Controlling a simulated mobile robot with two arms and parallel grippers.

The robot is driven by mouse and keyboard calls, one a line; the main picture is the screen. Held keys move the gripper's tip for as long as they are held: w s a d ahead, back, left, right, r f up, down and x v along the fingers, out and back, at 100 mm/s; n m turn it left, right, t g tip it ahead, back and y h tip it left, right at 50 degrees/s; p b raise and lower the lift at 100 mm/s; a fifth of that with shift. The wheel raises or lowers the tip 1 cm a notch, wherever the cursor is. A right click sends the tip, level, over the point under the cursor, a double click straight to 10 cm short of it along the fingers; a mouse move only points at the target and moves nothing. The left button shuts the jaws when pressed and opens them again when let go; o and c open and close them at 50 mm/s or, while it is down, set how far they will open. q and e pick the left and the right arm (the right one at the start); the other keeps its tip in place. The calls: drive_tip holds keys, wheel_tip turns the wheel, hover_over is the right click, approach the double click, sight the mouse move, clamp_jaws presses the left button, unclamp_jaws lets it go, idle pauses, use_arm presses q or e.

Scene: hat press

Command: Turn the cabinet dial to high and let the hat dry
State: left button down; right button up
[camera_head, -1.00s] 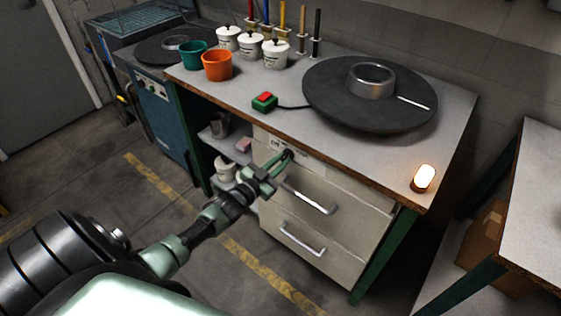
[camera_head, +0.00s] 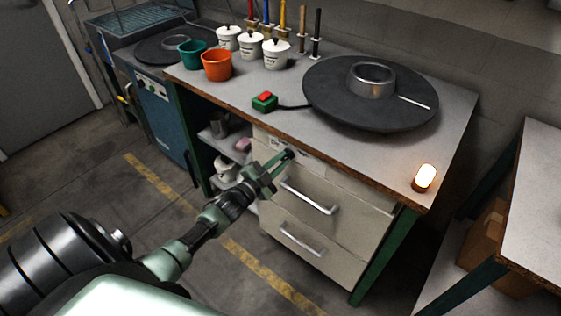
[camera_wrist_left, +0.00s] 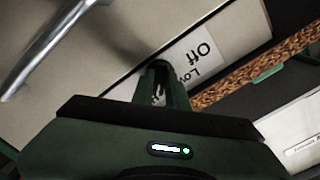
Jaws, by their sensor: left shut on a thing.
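The cabinet (camera_head: 330,225) has pale drawers under the worktop. My left gripper (camera_head: 288,156) reaches its upper front panel, just below the worktop edge. Its fingers are shut on the dial, which they almost wholly hide. In the left wrist view the gripper (camera_wrist_left: 163,75) meets the panel beside a white label (camera_wrist_left: 200,55). The label reads "Off" and, partly covered, "Lo…". Which mark the dial points to cannot be told. I cannot make out a hat in either view. My right gripper is not in view.
Drawer handles (camera_head: 309,197) stick out below the gripper. Open floor lies in front.

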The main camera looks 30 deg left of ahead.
use_arm(q)
drive_tip(key=shift+f, duration=0.1)
drive_tip(key=c, duration=1.4)
unclamp_jaws()
drive_tip(key=shift+s, duration=0.1)
drive_tip(key=s, duration=0.7)
drive_tip(key=shift+s+a, duration=0.3)
drive_tip(key=shift+s, duration=0.05)
